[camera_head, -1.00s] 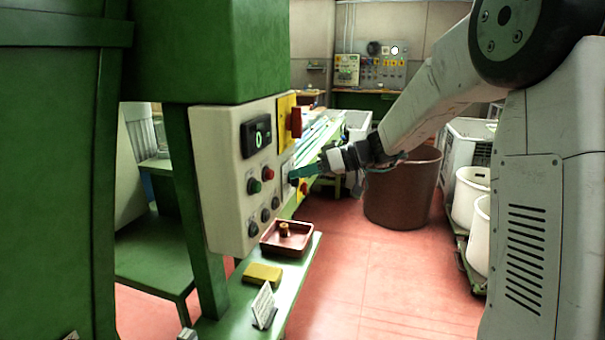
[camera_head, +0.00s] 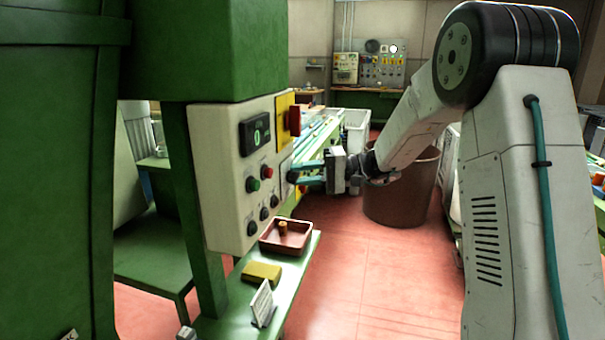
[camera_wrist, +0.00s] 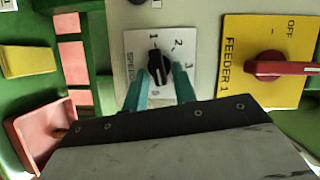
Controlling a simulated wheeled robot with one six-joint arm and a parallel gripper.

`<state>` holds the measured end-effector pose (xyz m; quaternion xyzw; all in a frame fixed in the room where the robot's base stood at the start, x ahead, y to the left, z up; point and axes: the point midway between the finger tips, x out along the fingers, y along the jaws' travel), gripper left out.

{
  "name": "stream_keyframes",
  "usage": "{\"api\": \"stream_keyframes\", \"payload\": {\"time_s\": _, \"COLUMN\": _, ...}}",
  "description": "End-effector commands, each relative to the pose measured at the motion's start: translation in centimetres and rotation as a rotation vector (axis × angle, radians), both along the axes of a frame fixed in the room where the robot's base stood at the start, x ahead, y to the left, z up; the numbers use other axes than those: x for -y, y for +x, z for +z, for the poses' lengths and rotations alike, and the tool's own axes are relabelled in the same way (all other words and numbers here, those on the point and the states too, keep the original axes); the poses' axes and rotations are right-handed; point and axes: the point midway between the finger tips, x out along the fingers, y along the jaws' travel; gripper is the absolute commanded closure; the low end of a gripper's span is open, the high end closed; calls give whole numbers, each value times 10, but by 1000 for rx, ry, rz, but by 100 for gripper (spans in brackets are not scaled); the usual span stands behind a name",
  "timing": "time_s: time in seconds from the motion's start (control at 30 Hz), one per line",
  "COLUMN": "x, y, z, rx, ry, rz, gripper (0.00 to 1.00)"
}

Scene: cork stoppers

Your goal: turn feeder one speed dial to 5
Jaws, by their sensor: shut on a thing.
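The feeder one speed dial (camera_wrist: 159,68) is a black knob on a white plate (camera_wrist: 133,45) marked SPEED, with 1, 2 and 3 readable around it. Its pale pointer mark points up towards the 1, and a 5 cannot be made out. My gripper (camera_wrist: 162,82) has its two teal fingers on either side of the dial, shut on it. In the head view my gripper (camera_head: 293,172) reaches the right side of the cream control panel (camera_head: 216,170). The dial is largely hidden there by the fingers.
A yellow FEEDER 1 plate with a red switch (camera_wrist: 283,69) is right of the dial in the wrist view. The panel display (camera_head: 255,134) reads 0. A red tray (camera_head: 286,246) and yellow block (camera_head: 262,273) sit on the green ledge below. A brown bin (camera_head: 410,200) stands behind my arm.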

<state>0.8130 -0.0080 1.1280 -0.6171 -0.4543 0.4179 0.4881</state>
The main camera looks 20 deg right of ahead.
Motion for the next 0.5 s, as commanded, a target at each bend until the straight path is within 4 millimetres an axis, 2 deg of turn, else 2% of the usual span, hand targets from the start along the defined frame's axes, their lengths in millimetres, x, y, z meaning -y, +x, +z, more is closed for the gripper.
{"api": "stream_keyframes", "payload": {"time_s": 0.5, "x": 1, "y": 1, "z": -5, "rx": -262, "ry": 192, "rz": -4, "gripper": 96}}
